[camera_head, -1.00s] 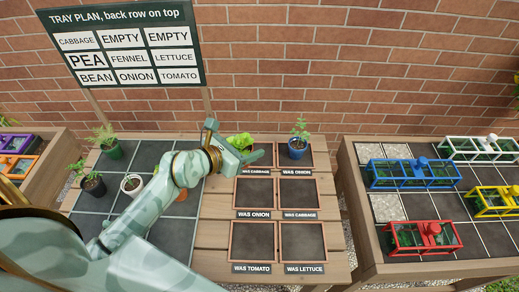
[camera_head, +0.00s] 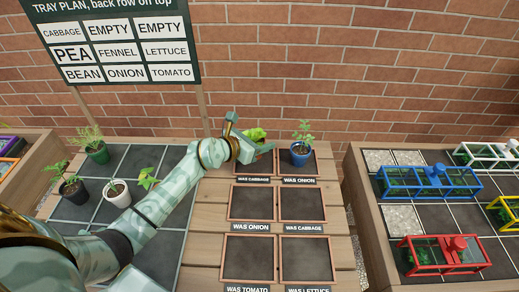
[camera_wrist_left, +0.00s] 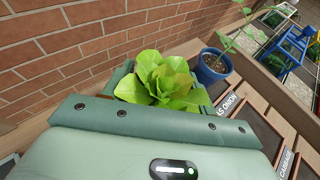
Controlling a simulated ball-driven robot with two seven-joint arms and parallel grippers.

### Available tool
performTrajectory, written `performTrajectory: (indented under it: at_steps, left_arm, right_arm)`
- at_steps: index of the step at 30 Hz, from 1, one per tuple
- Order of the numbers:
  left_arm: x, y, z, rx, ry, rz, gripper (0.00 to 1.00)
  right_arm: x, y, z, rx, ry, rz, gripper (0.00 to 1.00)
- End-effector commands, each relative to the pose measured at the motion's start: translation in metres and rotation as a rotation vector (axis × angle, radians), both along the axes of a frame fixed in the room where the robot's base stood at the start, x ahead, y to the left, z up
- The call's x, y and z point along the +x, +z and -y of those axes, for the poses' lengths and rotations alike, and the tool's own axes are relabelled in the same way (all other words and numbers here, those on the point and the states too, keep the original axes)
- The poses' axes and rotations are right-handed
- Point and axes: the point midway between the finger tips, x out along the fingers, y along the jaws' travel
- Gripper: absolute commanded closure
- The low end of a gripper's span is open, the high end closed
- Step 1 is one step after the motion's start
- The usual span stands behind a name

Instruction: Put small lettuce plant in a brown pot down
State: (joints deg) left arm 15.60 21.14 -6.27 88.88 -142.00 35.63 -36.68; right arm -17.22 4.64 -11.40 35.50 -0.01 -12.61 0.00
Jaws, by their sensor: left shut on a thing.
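The small lettuce plant (camera_head: 256,134) shows as bright green leaves behind my left gripper (camera_head: 256,149), at the back left square of the wooden table. The same leaves fill the gap at my left gripper in the left wrist view (camera_wrist_left: 163,82). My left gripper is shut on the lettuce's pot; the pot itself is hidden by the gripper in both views. It is at the square labelled "was cabbage", left of the blue pot. I cannot tell whether the pot touches the surface. My right gripper is not in view.
A blue pot with a seedling (camera_head: 300,153) stands close on the right, in the "was onion" square. Empty framed squares (camera_head: 252,203) lie in front. A dark tiled tray (camera_head: 165,255) with several pots is at left. A sign (camera_head: 112,45) and brick wall stand behind.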

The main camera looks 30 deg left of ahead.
Motion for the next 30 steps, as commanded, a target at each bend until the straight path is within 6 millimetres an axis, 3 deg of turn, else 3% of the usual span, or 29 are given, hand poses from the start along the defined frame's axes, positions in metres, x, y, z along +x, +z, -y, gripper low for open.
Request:
performTrajectory:
  at_steps: [1, 3, 14, 15, 17, 27, 30]
  left_arm:
    - [-0.002, -0.02, 0.001, -0.003, 0.0, -0.011, 0.68]
    - [-0.002, -0.03, 0.001, -0.004, 0.0, -0.01, 0.68]
    - [-0.002, -0.029, 0.0, -0.001, 0.0, -0.005, 0.68]
    - [-0.002, -0.031, 0.001, -0.001, 0.0, -0.005, 0.4]
    - [-0.002, -0.03, 0.001, -0.001, -0.001, -0.005, 0.23]
    - [-0.002, -0.026, 0.001, -0.002, -0.001, -0.004, 0.21]
    - [-0.013, -0.02, -0.004, -0.001, 0.0, -0.005, 0.21]
  right_arm:
    - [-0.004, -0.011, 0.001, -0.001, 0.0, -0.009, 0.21]
    - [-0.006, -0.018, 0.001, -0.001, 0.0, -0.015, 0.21]
    - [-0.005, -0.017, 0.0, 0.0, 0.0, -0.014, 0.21]
    - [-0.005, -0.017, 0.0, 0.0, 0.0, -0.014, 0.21]
    - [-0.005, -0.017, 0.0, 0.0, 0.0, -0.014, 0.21]
    - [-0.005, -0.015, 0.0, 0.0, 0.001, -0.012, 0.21]
    - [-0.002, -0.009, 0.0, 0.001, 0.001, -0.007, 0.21]
